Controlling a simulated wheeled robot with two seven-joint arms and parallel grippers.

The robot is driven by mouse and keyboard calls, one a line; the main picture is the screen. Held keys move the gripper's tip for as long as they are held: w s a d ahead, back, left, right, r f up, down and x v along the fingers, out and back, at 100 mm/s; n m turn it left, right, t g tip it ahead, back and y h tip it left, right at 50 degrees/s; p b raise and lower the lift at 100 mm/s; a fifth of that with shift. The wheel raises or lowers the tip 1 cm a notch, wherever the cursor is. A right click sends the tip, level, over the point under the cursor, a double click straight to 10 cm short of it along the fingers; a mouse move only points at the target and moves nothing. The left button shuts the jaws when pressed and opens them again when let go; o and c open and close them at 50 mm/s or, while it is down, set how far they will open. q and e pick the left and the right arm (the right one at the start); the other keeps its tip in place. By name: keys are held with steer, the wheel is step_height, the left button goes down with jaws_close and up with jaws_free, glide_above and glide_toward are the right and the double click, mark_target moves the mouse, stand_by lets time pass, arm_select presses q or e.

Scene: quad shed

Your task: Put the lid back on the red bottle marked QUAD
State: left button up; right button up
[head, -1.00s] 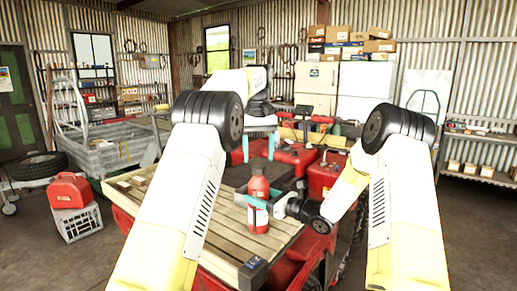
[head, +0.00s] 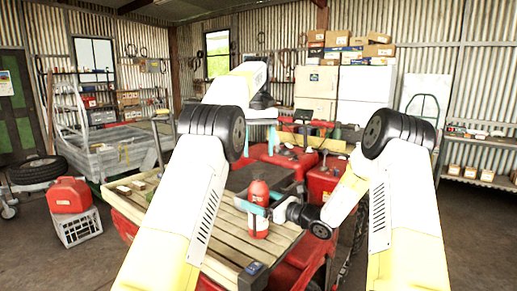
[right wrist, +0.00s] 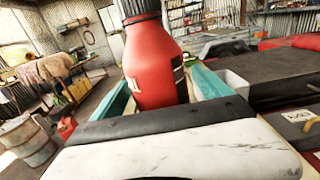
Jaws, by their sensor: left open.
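The red bottle (head: 259,225) stands upright on the slatted wooden deck (head: 225,247) of the red quad. My right gripper (head: 256,208) reaches in from the right with its teal fingers on both sides of the bottle, shut on it. In the right wrist view the bottle (right wrist: 155,65) fills the space between the fingers, and its top shows a dark neck or cap cut off by the frame edge. My left gripper (head: 259,141) is open and empty, pointing down above and behind the bottle. I cannot make out a separate lid or the QUAD marking.
A dark seat or pad (head: 262,176) and red quad bodywork (head: 322,182) lie behind the bottle. A small dark box (head: 254,270) sits at the deck's near corner. A red can (head: 69,195) stands on a crate (head: 78,227) at left. The deck left of the bottle is mostly clear.

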steer(key=v, duration=0.8)
arm_select(q)
steer(key=shift+d, duration=0.1)
